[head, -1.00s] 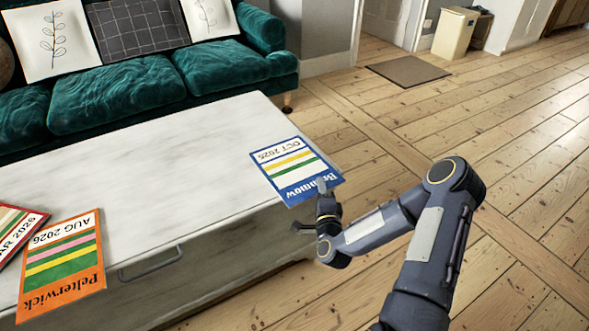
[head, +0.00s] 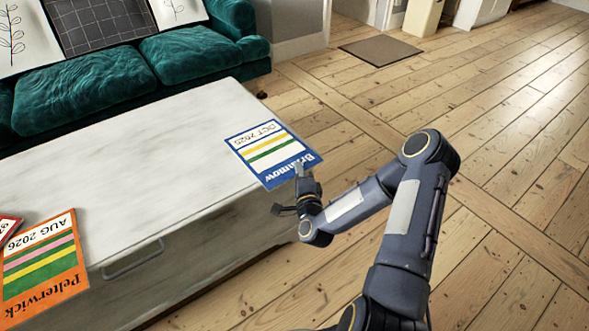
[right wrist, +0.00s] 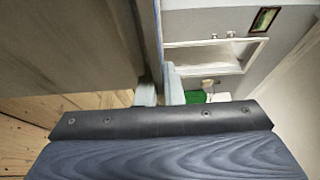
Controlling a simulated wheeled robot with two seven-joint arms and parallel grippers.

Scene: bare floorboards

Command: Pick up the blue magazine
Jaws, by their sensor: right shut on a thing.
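The blue magazine (head: 262,152), with yellow and green stripes on white, is at the right end of the pale chest-like table (head: 150,165), its near right corner past the edge. In the head view my right gripper (head: 299,173) is at that edge, one finger showing over the cover. In the right wrist view the magazine is a thin blue edge (right wrist: 160,30) running into the right gripper's jaws (right wrist: 160,92), which are shut on it. I cannot tell whether it is lifted clear of the top. My left gripper is not in view.
An orange magazine (head: 45,262) and part of a red one (head: 8,226) lie at the table's left. A handle (head: 133,262) sticks out from its front. A green sofa (head: 90,88) stands behind. Open floorboards (head: 480,130) and a brown mat (head: 380,51) lie to the right.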

